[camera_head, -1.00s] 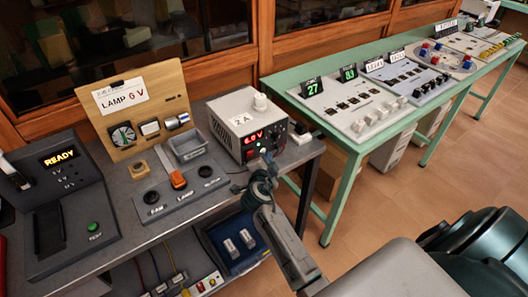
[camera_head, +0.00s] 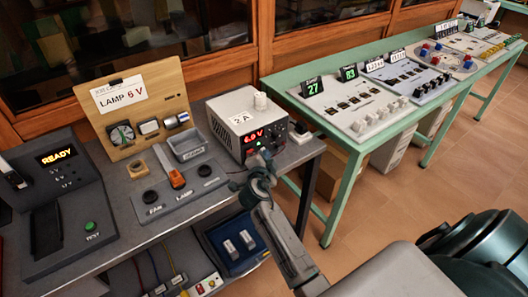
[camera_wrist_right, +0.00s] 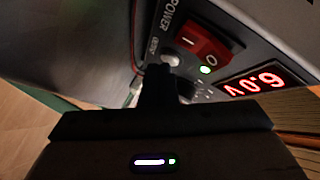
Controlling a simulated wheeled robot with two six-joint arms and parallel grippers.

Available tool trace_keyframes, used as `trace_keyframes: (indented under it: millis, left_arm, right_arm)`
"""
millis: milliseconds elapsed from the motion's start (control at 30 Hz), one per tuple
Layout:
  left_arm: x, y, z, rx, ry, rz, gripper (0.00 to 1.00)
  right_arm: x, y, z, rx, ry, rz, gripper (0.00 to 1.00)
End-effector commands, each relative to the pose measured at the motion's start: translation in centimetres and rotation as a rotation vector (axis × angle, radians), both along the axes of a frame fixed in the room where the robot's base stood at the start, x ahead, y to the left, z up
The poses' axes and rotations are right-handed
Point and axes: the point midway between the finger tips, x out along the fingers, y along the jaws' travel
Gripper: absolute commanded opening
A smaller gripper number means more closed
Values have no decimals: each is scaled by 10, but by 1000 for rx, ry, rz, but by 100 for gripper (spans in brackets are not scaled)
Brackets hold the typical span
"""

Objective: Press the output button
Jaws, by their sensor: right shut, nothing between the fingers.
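The power supply (camera_head: 228,117) is a grey box on the dark bench, with a red display reading about 6.0 V (camera_head: 253,136). In the right wrist view its front panel (camera_wrist_right: 235,52) shows a red rocker switch marked POWER (camera_wrist_right: 208,45), a lit green lamp (camera_wrist_right: 206,70) and a small pale round button (camera_wrist_right: 171,60) beside a small, hard-to-read label. My right gripper (camera_head: 262,162) is shut and empty, close in front of the panel's lower part. In the wrist view its dark fingertips (camera_wrist_right: 160,78) are just at the pale button; whether they touch cannot be told. My left gripper is not in view.
A board with a LAMP 6 V card (camera_head: 124,94) and a switch panel (camera_head: 180,192) stand left of the supply. A tester reading READY (camera_head: 55,156) is at far left. A green table (camera_head: 352,150) with instruments is at right. Open floor lies in front of it.

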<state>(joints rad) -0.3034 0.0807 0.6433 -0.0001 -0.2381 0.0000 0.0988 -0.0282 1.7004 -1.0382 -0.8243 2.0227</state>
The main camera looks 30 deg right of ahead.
Motion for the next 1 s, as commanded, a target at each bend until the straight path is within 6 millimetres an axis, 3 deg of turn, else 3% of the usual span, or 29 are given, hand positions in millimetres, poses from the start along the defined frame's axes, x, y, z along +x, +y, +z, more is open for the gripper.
trace_keyframes:
  millis: [1000]
  left_arm:
    - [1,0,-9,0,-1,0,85]
  right_arm:
    - [-10,-1,0,0,-1,1,0]
